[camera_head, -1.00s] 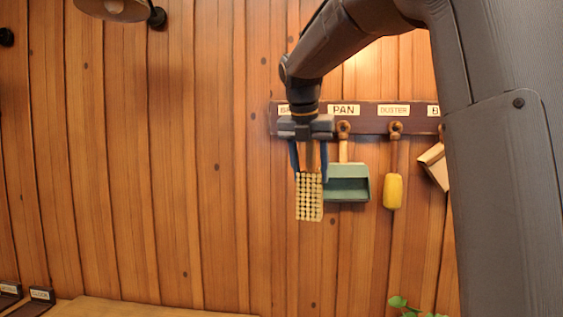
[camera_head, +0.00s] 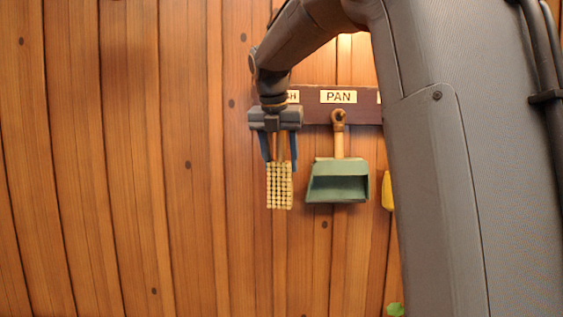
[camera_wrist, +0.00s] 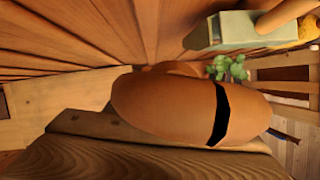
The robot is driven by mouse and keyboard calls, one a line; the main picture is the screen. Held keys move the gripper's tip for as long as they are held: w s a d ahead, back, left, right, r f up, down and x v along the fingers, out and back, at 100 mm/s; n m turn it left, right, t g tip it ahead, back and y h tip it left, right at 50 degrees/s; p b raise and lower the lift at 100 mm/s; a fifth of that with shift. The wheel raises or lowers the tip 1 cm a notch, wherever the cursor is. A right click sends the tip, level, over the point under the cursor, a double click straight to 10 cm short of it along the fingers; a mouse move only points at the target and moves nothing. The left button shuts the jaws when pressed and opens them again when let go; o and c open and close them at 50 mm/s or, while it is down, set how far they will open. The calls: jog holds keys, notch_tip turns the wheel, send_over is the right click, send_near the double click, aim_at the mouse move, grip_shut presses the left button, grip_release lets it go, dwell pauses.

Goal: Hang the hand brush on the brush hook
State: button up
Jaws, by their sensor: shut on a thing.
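My gripper (camera_head: 280,158) is shut on the hand brush (camera_head: 279,187), between its blue fingers. The brush hangs down, its pale bristle block facing the camera below the fingertips. Part of its brown handle shows between the fingers. My gripper is in front of the left end of the dark hook rail (camera_head: 312,112). It covers most of the leftmost label; the brush hook is hidden, so I cannot tell whether the handle touches it. In the wrist view, a large rounded brown wooden form (camera_wrist: 160,105) with a black band fills the middle, apparently the brush handle close up.
A green dustpan (camera_head: 338,182) hangs under the PAN label, just right of the brush. A yellow duster (camera_head: 387,191) is partly hidden behind my arm. A green plant (camera_wrist: 228,68) shows in the wrist view. The plank wall left of the rail is clear.

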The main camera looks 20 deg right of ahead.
aim_at(280, 159)
jog(key=shift+w+d+f, duration=0.1)
jog(key=shift+w+d, duration=0.35)
jog(key=shift+w, duration=0.6)
jog(key=shift+w+d+f, duration=0.1)
jog(key=shift+w+d, duration=0.35)
jog(key=shift+w, duration=0.6)
jog(key=shift+w+d+f, duration=0.1)
jog(key=shift+w+d, duration=0.35)
jog(key=shift+w, duration=0.6)
jog(key=shift+c, duration=0.5)
jog(key=shift+w+d+f, duration=0.25)
jog(key=shift+w+f, duration=0.2)
jog(key=shift+w, duration=0.1)
jog(key=o, duration=1.3)
jog(key=shift+o, duration=0.2)
